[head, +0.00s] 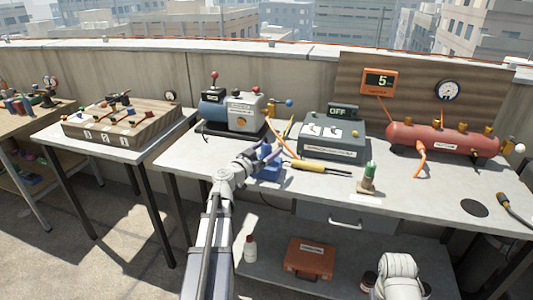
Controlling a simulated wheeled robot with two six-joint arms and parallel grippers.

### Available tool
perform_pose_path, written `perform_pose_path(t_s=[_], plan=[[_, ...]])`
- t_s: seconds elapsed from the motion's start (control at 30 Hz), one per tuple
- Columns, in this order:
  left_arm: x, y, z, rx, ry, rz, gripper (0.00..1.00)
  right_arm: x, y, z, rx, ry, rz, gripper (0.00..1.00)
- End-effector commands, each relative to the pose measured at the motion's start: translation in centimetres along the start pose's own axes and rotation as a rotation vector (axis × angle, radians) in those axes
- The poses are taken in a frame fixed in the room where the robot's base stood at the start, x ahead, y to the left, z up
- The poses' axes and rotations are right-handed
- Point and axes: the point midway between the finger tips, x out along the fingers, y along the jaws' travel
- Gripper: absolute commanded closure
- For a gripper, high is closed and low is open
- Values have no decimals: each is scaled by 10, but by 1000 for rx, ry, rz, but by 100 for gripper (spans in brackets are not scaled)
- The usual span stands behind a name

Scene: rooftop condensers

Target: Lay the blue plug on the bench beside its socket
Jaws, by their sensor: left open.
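My left gripper (268,153) reaches over the front left part of the grey bench (202,151). Its fingers are open. A blue object (267,173) sits on the bench right at and below the fingers. It is partly hidden by the gripper, and I cannot tell whether it is the blue plug, its socket or both together. No gap or grip on it can be made out. My right gripper is not in view; only a white part of my right arm shows at the bottom right.
A grey switch box (330,152), a yellow-handled tool (308,165) and a green-topped item (369,175) are right of the gripper. A compressor (243,112) stands behind, a red tank (440,143) farther right. A lower shelf holds an orange case (310,258).

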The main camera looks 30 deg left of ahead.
Motion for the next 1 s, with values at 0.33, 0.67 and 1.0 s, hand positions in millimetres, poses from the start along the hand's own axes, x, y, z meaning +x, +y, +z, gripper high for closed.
perform_pose_path(t_s=[0.33, 0.67, 1.0], plan=[[1, 0, 0, 0, 0, 0, 30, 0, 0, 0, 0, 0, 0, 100], [1, 0, 0, 0, 0, 0, 67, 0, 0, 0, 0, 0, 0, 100], [1, 0, 0, 0, 0, 0, 100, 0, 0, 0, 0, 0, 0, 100]])
